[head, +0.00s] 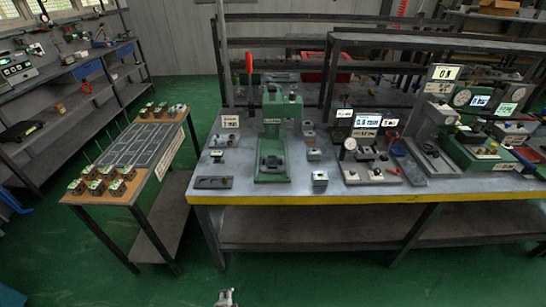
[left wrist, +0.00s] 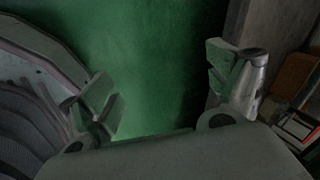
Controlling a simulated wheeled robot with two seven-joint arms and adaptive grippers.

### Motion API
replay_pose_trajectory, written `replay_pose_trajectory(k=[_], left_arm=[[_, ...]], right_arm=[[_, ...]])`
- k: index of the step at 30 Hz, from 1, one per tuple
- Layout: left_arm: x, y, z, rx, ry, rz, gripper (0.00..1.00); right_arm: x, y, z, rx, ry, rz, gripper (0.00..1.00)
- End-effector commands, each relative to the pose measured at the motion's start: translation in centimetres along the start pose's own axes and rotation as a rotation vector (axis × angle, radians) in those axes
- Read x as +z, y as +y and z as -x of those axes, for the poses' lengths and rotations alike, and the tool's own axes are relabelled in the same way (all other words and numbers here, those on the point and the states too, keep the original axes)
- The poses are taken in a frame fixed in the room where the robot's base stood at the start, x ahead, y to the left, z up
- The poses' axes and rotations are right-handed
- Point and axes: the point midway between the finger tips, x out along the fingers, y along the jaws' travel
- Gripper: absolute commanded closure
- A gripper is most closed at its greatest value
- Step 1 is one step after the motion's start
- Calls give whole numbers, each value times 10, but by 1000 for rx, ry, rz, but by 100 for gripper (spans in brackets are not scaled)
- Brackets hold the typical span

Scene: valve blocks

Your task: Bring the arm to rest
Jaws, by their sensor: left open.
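My left gripper (left wrist: 160,80) shows in the left wrist view with its two fingers spread wide apart. Nothing is between them, only green floor beyond. In the head view a small grey gripper part (head: 226,298) shows at the bottom edge, apart from the tables and in front of them; the arm behind it is out of frame. I take it to be the left one, though little of it is visible. My right gripper is not in view.
A steel workbench (head: 300,198) with a yellow front edge carries a green press (head: 272,135), gauges and small blocks. A lower side table (head: 90,200) holds several valve blocks (head: 103,182). Shelving (head: 60,100) lines the left wall. Green floor (head: 330,280) in front is clear.

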Motion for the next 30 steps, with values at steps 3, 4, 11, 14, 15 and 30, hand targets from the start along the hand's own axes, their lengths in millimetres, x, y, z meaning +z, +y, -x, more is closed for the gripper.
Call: replay_pose_trajectory(k=[3, 4, 11, 14, 15, 30], left_arm=[[20, 29, 12, 51, -19, 121, 10], [25, 37, 14, 62, -23, 152, 10], [62, 94, 34, 140, -72, 391, 10], [78, 119, 46, 170, -98, 496, 10], [84, 129, 51, 181, -111, 538, 10], [150, 240, 120, 266, -275, 1010, 10]], right_arm=[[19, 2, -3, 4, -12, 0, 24], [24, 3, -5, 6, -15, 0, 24], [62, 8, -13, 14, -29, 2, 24], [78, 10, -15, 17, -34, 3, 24], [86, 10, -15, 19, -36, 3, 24], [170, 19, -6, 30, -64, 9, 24]])
